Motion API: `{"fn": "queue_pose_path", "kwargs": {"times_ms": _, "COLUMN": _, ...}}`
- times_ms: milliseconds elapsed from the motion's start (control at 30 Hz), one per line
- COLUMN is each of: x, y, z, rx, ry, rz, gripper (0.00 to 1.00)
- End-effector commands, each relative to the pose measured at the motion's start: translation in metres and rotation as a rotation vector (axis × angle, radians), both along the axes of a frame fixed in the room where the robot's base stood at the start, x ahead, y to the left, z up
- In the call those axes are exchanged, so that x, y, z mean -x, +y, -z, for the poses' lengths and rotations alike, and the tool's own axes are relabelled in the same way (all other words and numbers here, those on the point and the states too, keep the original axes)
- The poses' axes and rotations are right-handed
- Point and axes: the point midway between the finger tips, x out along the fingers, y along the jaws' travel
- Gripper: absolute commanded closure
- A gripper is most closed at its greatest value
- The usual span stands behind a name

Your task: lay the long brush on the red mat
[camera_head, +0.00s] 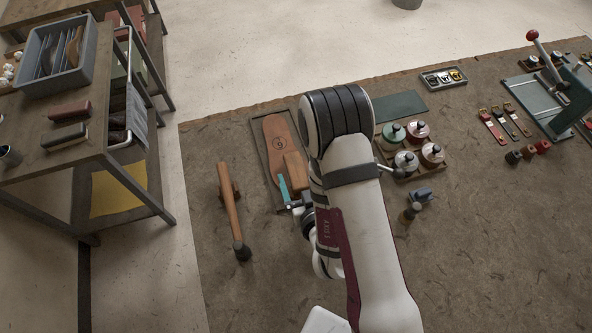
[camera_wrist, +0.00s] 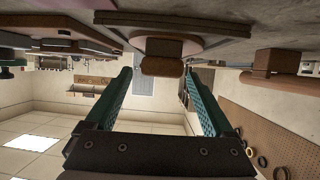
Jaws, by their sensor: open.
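A long wooden handle with a dark end (camera_head: 233,212) lies on the brown work surface left of my arm; it may be the long brush, but I cannot tell. Two block-shaped brushes, one reddish (camera_head: 70,110) and one dark (camera_head: 65,136), lie on the trolley at left. I cannot make out a red mat for certain; my arm hides part of the surface. My gripper (camera_head: 284,190) is open over the near end of a tray. In the wrist view its teal fingers (camera_wrist: 156,75) stand apart, with a brown block (camera_wrist: 162,67) showing between them, apparently not gripped.
The tray (camera_head: 262,150) holds a brown sole-shaped piece and a wooden block. Several lidded jars (camera_head: 405,160) stand right of my arm. A green mat (camera_head: 402,106) lies behind them. A grey bin (camera_head: 55,75) stands on the trolley. The front right surface is clear.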

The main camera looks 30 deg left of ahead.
Motion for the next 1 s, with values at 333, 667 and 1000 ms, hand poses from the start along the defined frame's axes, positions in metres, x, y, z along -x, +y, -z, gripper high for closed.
{"fn": "queue_pose_path", "kwargs": {"times_ms": 333, "x": -0.100, "y": 0.100, "z": -0.051, "rx": 0.060, "ry": 0.079, "rz": 0.006, "gripper": 0.12}}
{"fn": "queue_pose_path", "kwargs": {"times_ms": 667, "x": -0.068, "y": 0.063, "z": -0.093, "rx": 0.602, "ry": 0.606, "rz": -0.023, "gripper": 0.12}}
{"fn": "queue_pose_path", "kwargs": {"times_ms": 1000, "x": -0.022, "y": 0.021, "z": -0.137, "rx": 0.799, "ry": 0.866, "rz": -0.003, "gripper": 0.12}}
